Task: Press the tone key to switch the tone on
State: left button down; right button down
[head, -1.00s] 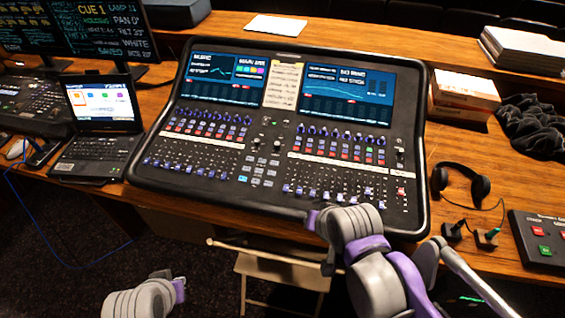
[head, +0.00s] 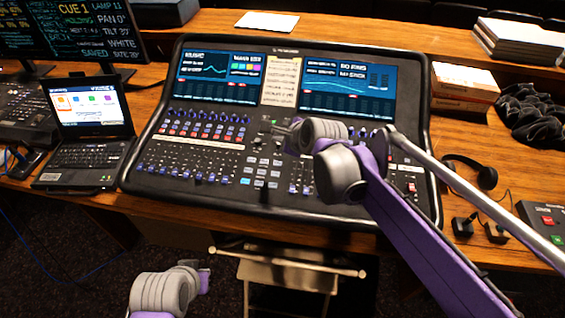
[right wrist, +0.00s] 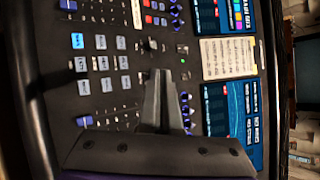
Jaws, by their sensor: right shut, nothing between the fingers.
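The mixing desk (head: 131,165) has two screens, rows of faders and a middle block of pale keys (head: 260,172). In the right wrist view, one key of that block (right wrist: 77,40) glows blue and the others are pale. I cannot read which is the tone key. My right gripper (head: 277,130) is over the middle of the desk, near a small green light. In the right wrist view its shut, empty fingers (right wrist: 160,74) point at the panel beside the key block; contact cannot be told. My left gripper (head: 205,272) is low in front of the desk, its jaws unclear.
A laptop (head: 92,115) stands left of the desk. Headphones (head: 485,176), a dark cloth (head: 535,122) and boxes (head: 462,82) lie to the right. A small box with red and green buttons (head: 545,220) is at the right edge. A stool (head: 285,270) stands in front.

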aim_at(278, 163)
jog(key=shift+f, duration=0.15)
jog(key=f+b, duration=0.1)
jog(key=f, duration=0.1)
jog(key=f+b, duration=0.2)
jog(key=f, duration=0.1)
jog(key=f+b, duration=0.2)
jog(key=shift+w+d+f, duration=0.1)
jog(key=shift+w+f, duration=0.25)
jog(key=shift+w+f+b, duration=0.1)
jog(key=shift+f+b, duration=0.3)
jog(key=shift+b, duration=0.05)
dwell(1.6)
jog(key=shift+f, duration=0.4)
jog(key=shift+f+b, duration=0.35)
dwell(0.5)
jog(key=shift+r, duration=0.15)
jog(key=shift+r+p, duration=0.6)
jog(key=shift+r, duration=0.05)
